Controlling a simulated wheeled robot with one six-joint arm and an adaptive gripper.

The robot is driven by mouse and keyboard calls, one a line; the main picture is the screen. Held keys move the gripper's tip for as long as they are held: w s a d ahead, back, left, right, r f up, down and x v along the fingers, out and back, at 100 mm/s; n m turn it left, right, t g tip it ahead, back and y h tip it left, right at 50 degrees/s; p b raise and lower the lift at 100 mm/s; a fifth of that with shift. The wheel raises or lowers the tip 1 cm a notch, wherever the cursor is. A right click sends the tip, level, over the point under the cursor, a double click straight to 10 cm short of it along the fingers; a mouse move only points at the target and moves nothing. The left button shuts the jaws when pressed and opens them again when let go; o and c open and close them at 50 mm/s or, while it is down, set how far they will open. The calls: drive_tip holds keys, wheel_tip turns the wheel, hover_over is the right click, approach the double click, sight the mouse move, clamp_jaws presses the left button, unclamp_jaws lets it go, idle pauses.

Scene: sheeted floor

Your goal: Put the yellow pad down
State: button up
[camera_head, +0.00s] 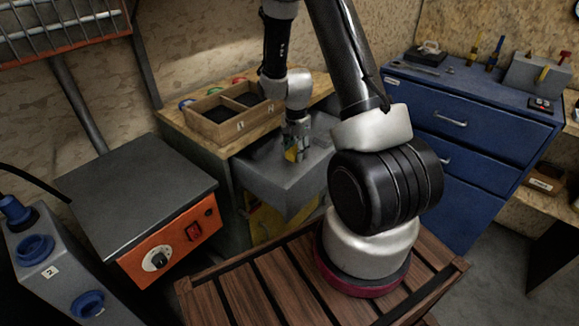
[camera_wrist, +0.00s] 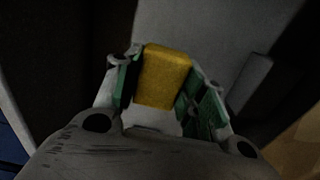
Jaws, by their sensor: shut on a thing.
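The yellow pad (camera_wrist: 163,75) is a small yellow block with rounded edges, seen between the fingers in the wrist view. My gripper (camera_wrist: 157,90) is shut on it, with a green-lined finger on either side. In the wrist view a grey surface lies beyond the pad. I cannot tell whether the pad touches it.
A wooden divided box (camera_head: 222,127) stands on the wooden bench behind the gripper. A hot plate with an orange front (camera_head: 172,247) is at the left. A blue drawer cabinet (camera_head: 465,130) with tools on top is at the right.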

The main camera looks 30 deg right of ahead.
sight(295, 170)
wheel_tip(295, 170, down, 6)
idle(0.4)
drive_tip(key=o, duration=1)
drive_tip(key=shift+f, duration=0.1)
